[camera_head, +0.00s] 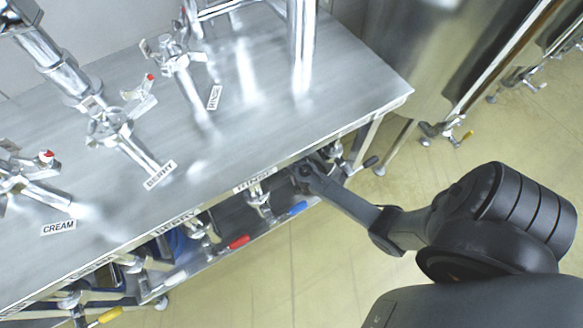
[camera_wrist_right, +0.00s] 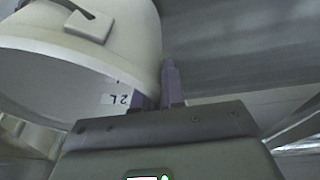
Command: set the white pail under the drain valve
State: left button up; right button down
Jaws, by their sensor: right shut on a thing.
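The white pail (camera_wrist_right: 80,50) fills the upper left of the right wrist view, tilted in that picture, with a small label reading 2L. My right gripper (camera_wrist_right: 160,88) is shut on the pail at its rim. In the head view my right arm reaches in from the right, and its gripper (camera_head: 308,175) is partly hidden under the bench's front edge. The pail is hidden in the head view. Several valves hang below the bench, among them one with a blue handle (camera_head: 296,208) and one with a red handle (camera_head: 238,242). My left gripper is out of view.
The steel bench (camera_head: 330,90) carries pipes and clamps with labels such as CREAM (camera_head: 58,228) and BERRY (camera_head: 160,175). A white handle (camera_head: 175,279) and a yellow handle (camera_head: 110,315) show lower left. The floor (camera_head: 300,280) in front is clear.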

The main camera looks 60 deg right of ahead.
notch_tip(320, 180, down, 4)
jog(key=shift+r+b, duration=0.15)
jog(key=shift+b, duration=0.95)
jog(key=c, duration=1.2)
grip_release()
jog(key=shift+w+d, duration=0.1)
jog(key=shift+r, duration=0.25)
jog(key=p+v, duration=0.7)
jog(key=v, duration=0.4)
jog(key=shift+r, duration=0.2)
